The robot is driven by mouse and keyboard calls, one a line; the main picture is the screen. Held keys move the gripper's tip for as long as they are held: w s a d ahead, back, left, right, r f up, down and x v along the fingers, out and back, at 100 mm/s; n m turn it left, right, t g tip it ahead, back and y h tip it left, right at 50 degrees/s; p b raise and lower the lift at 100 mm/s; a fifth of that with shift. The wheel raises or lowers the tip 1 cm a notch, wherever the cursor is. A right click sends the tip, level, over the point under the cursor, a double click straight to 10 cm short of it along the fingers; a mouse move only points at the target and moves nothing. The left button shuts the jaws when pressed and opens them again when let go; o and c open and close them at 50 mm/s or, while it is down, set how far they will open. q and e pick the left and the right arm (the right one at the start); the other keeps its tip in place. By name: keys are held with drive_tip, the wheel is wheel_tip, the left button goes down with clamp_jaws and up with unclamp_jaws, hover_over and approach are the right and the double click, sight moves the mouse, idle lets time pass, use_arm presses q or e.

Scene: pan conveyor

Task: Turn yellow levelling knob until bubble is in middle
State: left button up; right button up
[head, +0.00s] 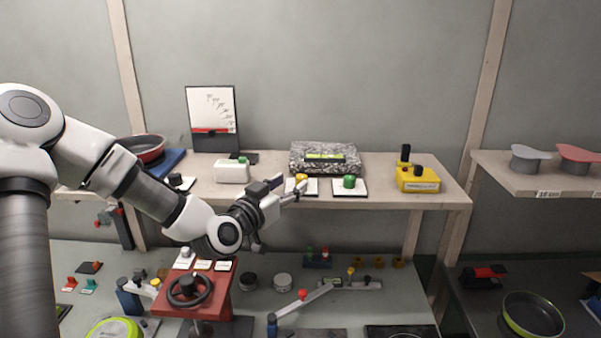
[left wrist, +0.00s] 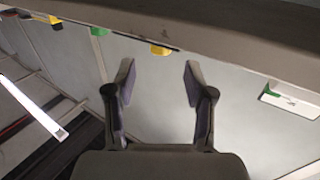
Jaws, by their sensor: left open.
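The yellow knob (head: 301,178) stands on a white plate on the shelf, in front of a speckled stone block (head: 325,169). A level with a green vial (head: 325,157) lies on the block; its bubble is too small to make out. My left gripper (head: 288,188) is open beside the yellow knob and partly covers it and its plate. In the left wrist view the yellow knob (left wrist: 160,50) shows beyond the gap between the open, empty fingers (left wrist: 158,80). My right gripper is not in view.
A green knob (head: 349,181) on a white plate (head: 362,190) stands to the right of the yellow one. Several fixtures, including a red stand with a black handwheel (head: 190,290), fill the lower bench.

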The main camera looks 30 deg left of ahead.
sight(300, 178)
use_arm(q)
drive_tip(key=w, duration=0.2)
drive_tip(key=w+p, duration=0.1)
drive_tip(key=w, duration=0.3)
drive_tip(key=shift+w+a+f, duration=0.15)
drive_tip(key=shift+w+f, duration=0.1)
drive_tip(key=shift+f, duration=0.1)
drive_tip(key=shift+s+r, duration=0.1)
drive_tip(key=shift+s, duration=0.15)
drive_tip(key=shift+s+r, duration=0.1)
drive_tip(key=shift+s, duration=0.05)
drive_tip(key=shift+c, duration=0.7)
clamp_jaws()
drive_tip(key=n+y+b, duration=0.1)
drive_tip(key=y, duration=0.1)
drive_tip(key=shift+n+y+b, duration=0.4)
drive_tip(key=shift+n+g+y+b, duration=0.35)
drive_tip(key=shift+n+y, duration=0.35)
drive_tip(key=shift+y, duration=0.3)
